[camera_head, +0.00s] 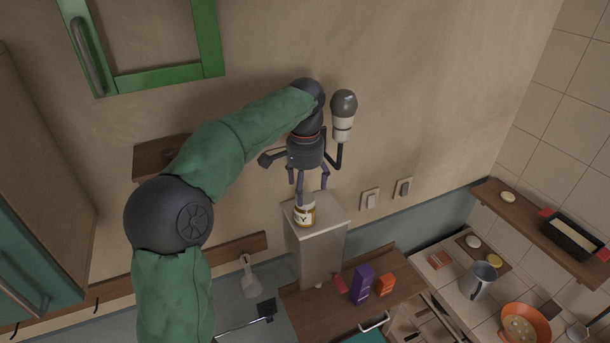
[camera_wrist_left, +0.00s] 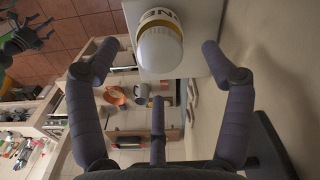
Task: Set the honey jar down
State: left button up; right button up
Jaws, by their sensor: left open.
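The honey jar (camera_head: 305,215) stands upright on top of a tall grey metal box (camera_head: 316,243). It has a white lid and a pale label. My left gripper (camera_head: 312,194) is just above the jar, pointing down, with its fingers apart. In the left wrist view, the jar's white lid (camera_wrist_left: 160,48) lies between the spread fingers, with gaps on both sides. The jar rests on the box's pale top. Dark fingers by a green sleeve, apparently my right gripper (camera_wrist_left: 24,38), show at the wrist view's upper left; their opening is unclear.
A wooden counter (camera_head: 325,312) with a purple box (camera_head: 362,281) and an orange box (camera_head: 384,284) lies below the metal box. Wall switches (camera_head: 370,199) are right of it. A tiled counter at the right holds a metal jug (camera_head: 478,280) and an orange bowl (camera_head: 522,325).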

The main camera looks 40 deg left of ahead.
pick_arm(q)
jog(key=shift+r, duration=2.3)
